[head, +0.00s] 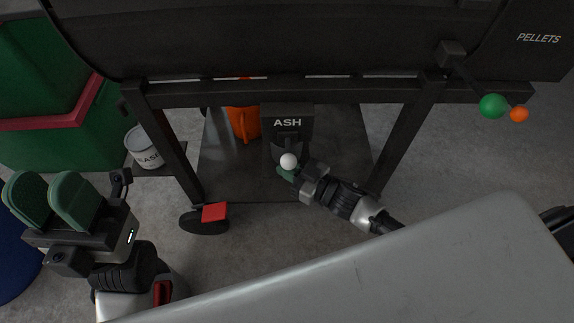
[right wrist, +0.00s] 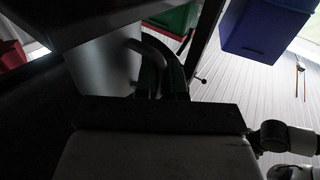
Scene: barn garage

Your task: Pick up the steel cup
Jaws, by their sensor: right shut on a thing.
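A grey metal cylinder (right wrist: 103,64) with a curved handle (right wrist: 152,48) shows in the right wrist view; it looks like the steel cup. My right gripper (right wrist: 163,82) is shut with its green fingers at this handle. In the head view my right gripper (head: 285,173) reaches under the smoker, just below the dark box marked ASH (head: 288,122). My left gripper (head: 52,201) is at the left, open and empty, far from the cup.
The dark smoker barrel (head: 290,40) and its legs (head: 412,135) stand over a lower shelf (head: 235,180). An orange mug (head: 243,122) is on the shelf. A grease tin (head: 145,150) stands left of it. A white ball (head: 289,161) overlaps my right fingers. A green chest (head: 45,90) is at left.

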